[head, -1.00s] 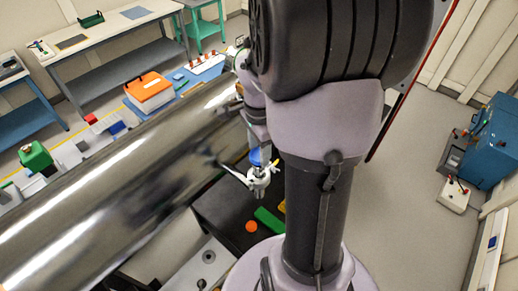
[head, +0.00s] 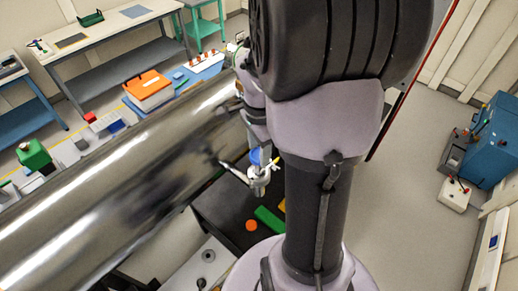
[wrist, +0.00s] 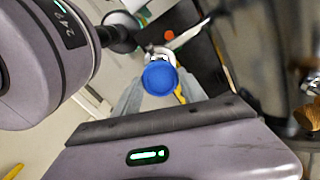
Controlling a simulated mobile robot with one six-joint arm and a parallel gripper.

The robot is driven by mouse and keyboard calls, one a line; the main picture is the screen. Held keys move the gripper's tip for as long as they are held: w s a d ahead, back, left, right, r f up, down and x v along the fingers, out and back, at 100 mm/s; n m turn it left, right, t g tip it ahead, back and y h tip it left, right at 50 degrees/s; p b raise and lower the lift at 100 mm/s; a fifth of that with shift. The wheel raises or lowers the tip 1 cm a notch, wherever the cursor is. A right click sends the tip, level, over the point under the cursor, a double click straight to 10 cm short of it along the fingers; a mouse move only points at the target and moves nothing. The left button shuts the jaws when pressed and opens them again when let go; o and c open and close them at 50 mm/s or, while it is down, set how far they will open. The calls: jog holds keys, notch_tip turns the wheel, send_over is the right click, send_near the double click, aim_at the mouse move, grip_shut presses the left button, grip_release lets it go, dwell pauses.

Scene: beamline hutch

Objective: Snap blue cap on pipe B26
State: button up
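The blue cap (wrist: 160,78) is seen face-on in the wrist view, between the two fingers of my gripper (wrist: 160,88). The fingers close in on its sides. In the head view the blue cap (head: 255,156) is small, below my wrist and just above a pale metal pipe end with a clamp (head: 259,180). A white lever and a yellow part stick out beside it. In the wrist view the clamp (wrist: 158,52) shows partly behind the cap. I cannot tell whether cap and pipe touch. No B26 label is legible.
A large shiny metal tube (head: 110,180) runs diagonally close to my arm, on the left. An orange-lidded box (head: 148,86) stands beyond it. A dark surface below holds an orange disc (head: 251,225) and a green block (head: 268,219). Open floor (head: 415,200) lies to the right.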

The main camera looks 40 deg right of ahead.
jog(key=o, duration=0.4)
jog(key=shift+r, duration=0.1)
notch_tip(320, 180, up, 17)
jog(key=p, duration=0.1)
jog(key=s+a+f+n+t+b, duration=0.2)
jog(key=a+f+n+b, duration=0.3)
jog(key=a+f+b, duration=0.3)
jog(key=s+a+f+n+t+y+b, duration=0.1)
jog(key=a+f+n+b, duration=0.5)
jog(key=f+b, duration=1.1)
jog(key=s+a+f+n+t+y+b, duration=0.1)
jog(key=s+a+f+n+b, duration=0.3)
jog(key=a+f+b, duration=0.6)
notch_tip(320, 180, down, 5)
jog(key=shift+r+n+t+b, duration=0.1)
jog(key=shift+n+t+b, duration=0.8)
jog(key=shift+b, duration=0.7)
